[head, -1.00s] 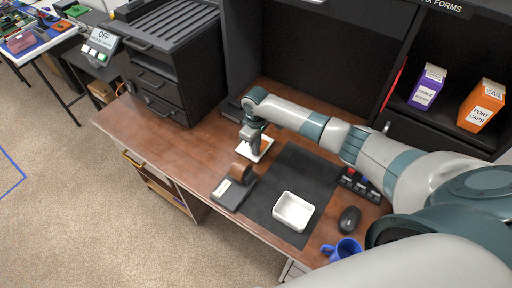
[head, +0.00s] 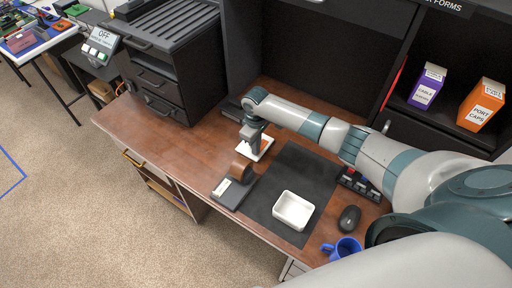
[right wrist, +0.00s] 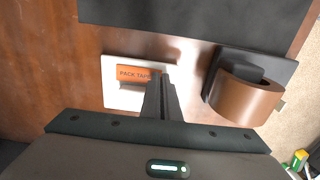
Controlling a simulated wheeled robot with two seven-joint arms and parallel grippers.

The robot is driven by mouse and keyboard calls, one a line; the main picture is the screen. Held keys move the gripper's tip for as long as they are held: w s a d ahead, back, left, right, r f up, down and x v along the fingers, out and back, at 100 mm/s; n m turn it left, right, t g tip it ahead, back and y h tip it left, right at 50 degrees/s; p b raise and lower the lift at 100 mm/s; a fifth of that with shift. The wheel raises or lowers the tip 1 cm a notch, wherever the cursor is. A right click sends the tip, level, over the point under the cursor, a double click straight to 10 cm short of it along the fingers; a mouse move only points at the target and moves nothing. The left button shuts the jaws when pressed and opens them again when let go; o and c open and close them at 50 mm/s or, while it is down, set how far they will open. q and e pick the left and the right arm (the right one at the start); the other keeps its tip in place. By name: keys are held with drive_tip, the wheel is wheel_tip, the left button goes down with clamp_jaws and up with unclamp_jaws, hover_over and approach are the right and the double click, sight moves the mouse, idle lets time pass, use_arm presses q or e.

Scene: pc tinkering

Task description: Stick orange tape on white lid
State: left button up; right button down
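The white lid (right wrist: 112,97) lies on the wooden desk, and it also shows in the head view (head: 266,149). The orange tape (right wrist: 132,73), printed "PACK TAPE", is over the lid's middle and looks flat against it. My right gripper (right wrist: 160,78) points down at the lid, and it also shows in the head view (head: 251,145). Its fingers are close together, with their tips at the tape's right end, so they appear shut on that end. The tips hide part of the tape and lid. My left gripper is not in view.
A brown tape roll on a dark dispenser (head: 232,193) stands just beside the lid. An open white box (head: 293,211) sits on the black mat (head: 262,200). A mouse (head: 349,219) and blue mug (head: 342,249) are at the right. The desk's left part is clear.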

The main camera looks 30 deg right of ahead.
drive_tip(key=shift+f, duration=0.1)
drive_tip(key=c, duration=1.9)
unclamp_jaws()
drive_tip(key=shift+c, duration=0.2)
drive_tip(key=shift+r, duration=0.85)
wheel_tip(320, 180, up, 16)
drive_tip(key=b, duration=0.3)
drive_tip(key=shift+b, duration=0.4)
drive_tip(key=shift+f, duration=0.2)
